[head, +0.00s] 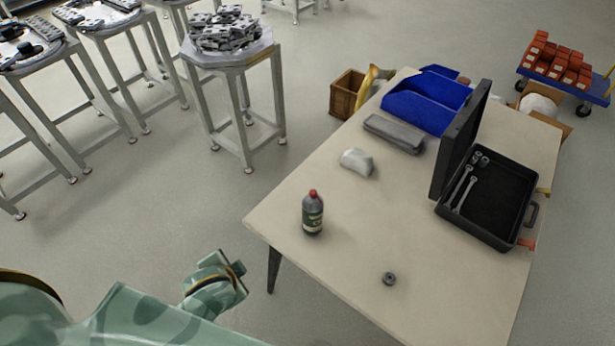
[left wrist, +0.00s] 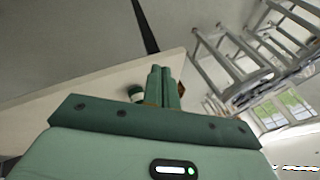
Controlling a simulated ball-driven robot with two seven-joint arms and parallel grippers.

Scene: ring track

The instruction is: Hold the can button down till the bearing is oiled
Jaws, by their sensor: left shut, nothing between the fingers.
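The bearing (head: 389,279) is a small dark grey ring lying flat on the table, nearer the front and to the right of the can. In the left wrist view my left gripper (left wrist: 163,72) has its two green fingers together with nothing between them. Part of the can (left wrist: 136,93) shows just left of the fingers, apparently apart from them. In the head view my left arm is at the lower left, off the table. My right gripper is not in view.
The table (head: 335,270) is clear around the can and bearing. Farther back are a white lump (head: 356,162), a grey case (head: 394,134), blue bins (head: 425,103) and an open black toolbox (head: 490,200) with wrenches. A metal stand (head: 240,105) with grey parts stands on the floor.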

